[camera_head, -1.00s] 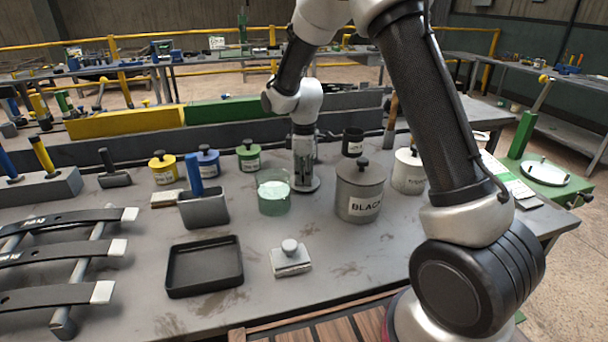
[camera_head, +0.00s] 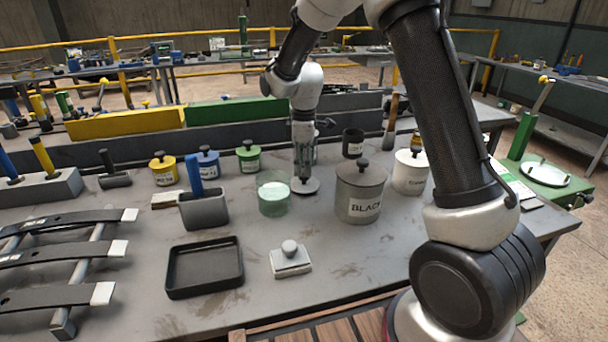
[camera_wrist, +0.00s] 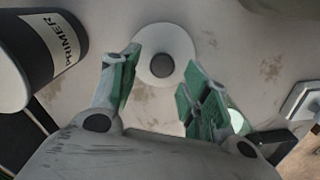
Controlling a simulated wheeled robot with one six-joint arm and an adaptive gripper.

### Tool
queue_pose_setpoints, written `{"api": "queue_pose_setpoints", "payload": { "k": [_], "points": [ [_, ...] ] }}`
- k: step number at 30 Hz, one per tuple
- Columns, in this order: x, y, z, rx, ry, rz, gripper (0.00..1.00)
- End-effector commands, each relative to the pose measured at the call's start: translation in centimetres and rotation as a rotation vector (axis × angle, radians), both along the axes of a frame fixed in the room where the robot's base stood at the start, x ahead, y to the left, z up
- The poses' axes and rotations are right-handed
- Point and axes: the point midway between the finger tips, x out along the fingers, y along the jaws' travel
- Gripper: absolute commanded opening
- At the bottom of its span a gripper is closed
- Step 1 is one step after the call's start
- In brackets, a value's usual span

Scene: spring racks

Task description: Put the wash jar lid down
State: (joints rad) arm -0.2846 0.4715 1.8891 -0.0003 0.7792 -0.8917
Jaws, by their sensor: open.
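The wash jar lid (camera_head: 306,186) is a pale flat disc lying on the bench, just right of the glass wash jar (camera_head: 273,193), which is open on top and holds pale green liquid. In the wrist view the lid (camera_wrist: 176,43) shows whole, with its dark round knob facing me. My gripper (camera_head: 304,172) is upright over the lid. In the wrist view the green-padded fingers of my gripper (camera_wrist: 160,76) are spread apart, with the knob between and beyond them, and nothing is held. The exact height of the fingertips over the knob is hard to tell.
A grey pot labelled BLACK (camera_head: 358,190) stands close on the right, with a white pot (camera_head: 410,172) beyond it. A dark cup (camera_head: 353,142) is behind. A grey holder (camera_head: 204,210), black tray (camera_head: 169,272) and small knobbed block (camera_head: 291,262) are left and in front.

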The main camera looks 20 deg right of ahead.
Motion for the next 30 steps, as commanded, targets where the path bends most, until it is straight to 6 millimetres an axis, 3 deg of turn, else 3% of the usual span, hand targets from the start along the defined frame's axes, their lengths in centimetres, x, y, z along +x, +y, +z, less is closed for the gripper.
{"api": "queue_pose_setpoints", "payload": {
  "k": [3,9,20,23,25,30],
  "points": [
    [0.1,0.0,2.9,0.001,-0.004,0.000,0.47],
    [0.0,0.0,6.5,0.000,-0.002,0.000,0.47],
    [-0.4,-0.4,8.6,0.002,-0.007,-0.019,0.47],
    [-2.0,-1.8,10.7,0.010,-0.032,-0.089,0.47],
    [-4.0,-3.4,12.9,0.020,-0.058,-0.173,0.47],
    [-11.2,-7.8,17.8,0.058,-0.135,-0.438,0.47]
  ]
}}
